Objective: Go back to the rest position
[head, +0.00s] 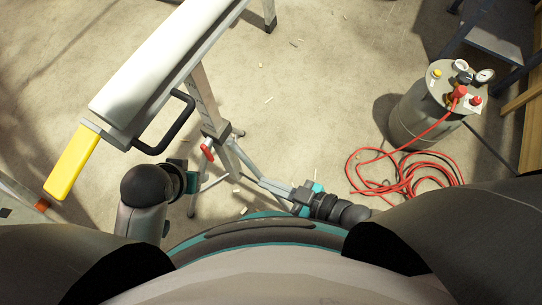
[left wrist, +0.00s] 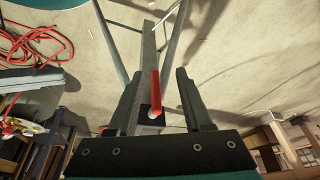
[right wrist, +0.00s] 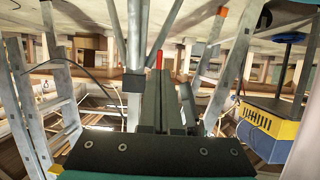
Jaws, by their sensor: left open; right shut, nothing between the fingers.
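My right gripper (head: 299,196) is low in the middle of the head view, pointing left toward the legs of a metal stand (head: 212,110). In the right wrist view its fingers (right wrist: 164,78) are together and empty. My left gripper is open and empty in the left wrist view (left wrist: 159,75). Its wrist shows at the lower left of the head view, beside the stand, and its fingers are hard to make out there. A red lever (left wrist: 156,95) on the stand appears between its fingers in the picture; I cannot tell how far beyond them it is.
A long white form (head: 165,55) with a black handle (head: 176,130) and a yellow end piece (head: 72,163) lies above the stand. A grey pressure tank (head: 418,113) and a coiled red hose (head: 400,178) are at right. Clear floor lies between stand and tank.

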